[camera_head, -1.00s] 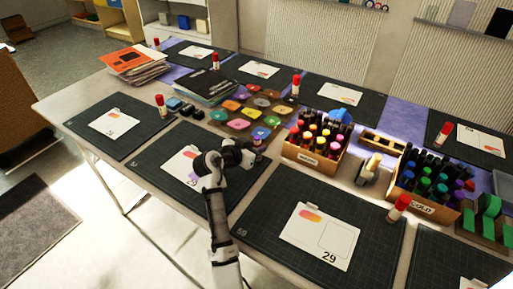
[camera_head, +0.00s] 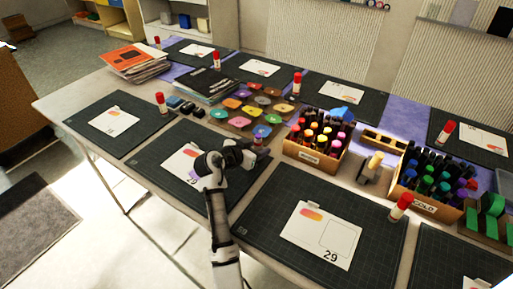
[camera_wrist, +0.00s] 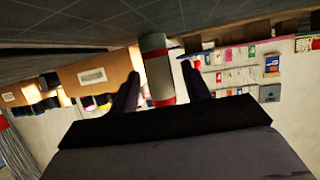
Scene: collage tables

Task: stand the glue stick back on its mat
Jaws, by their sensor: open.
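A glue stick (camera_head: 258,141) with a red cap stands at the far right corner of a dark cutting mat (camera_head: 150,172), partly hidden by my gripper (camera_head: 248,150). The wrist view is upside down, with the mat surface (camera_wrist: 60,22) at the top. There the glue stick (camera_wrist: 155,68), pale with a red band, looks upright, its base end against the mat. My gripper (camera_wrist: 160,88) is open, one finger on each side of the stick, with small gaps showing. The stick's cap end is hidden behind the gripper body.
A marker box (camera_head: 310,158) stands just right of my gripper, with colour dishes (camera_head: 240,122) behind it. A white card (camera_head: 175,158) lies on the mat under my arm. Other mats carry their own red-capped glue sticks, one (camera_head: 400,206) on the right.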

